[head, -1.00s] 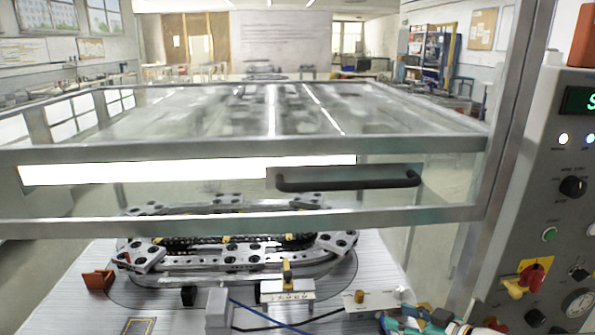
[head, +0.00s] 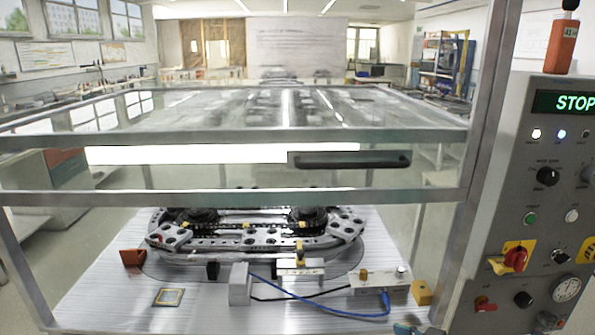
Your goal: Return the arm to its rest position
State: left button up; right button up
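Neither of my grippers can be made out in the head view. A small blue-teal shape (head: 408,329) is cut off at the bottom edge; I cannot tell what it is. The ring track (head: 250,241) stands on a light ribbed table (head: 100,291) behind a clear guard with a metal frame (head: 230,197). The guard has a dark handle (head: 352,160). Its lower bar passes in front of the track's upper part.
A grey control panel (head: 545,225) stands at the right with a lit "STOP" display (head: 575,102) and a red knob on yellow (head: 515,258).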

jog(key=s+a+f+m+g+h+p, duration=0.1)
jog(key=s+a+f+m+g, duration=0.15)
jog(key=s+a+f, duration=0.35)
jog(key=s+a+f+m+g+p, duration=0.1)
jog(key=s+a+f+m, duration=0.25)
jog(key=f, duration=0.45)
jog(key=s+f+m+g+h, duration=0.1)
jog(key=s+f+g, duration=0.2)
jog(key=s, duration=0.5)
jog(key=s+f+m+g+h, duration=0.2)
jog(key=s+f, duration=0.4)
jog(key=s, duration=0.3)
jog(key=shift+d+g, duration=0.15)
jog(key=shift+g, duration=0.4)
jog(key=shift+s, duration=0.1)
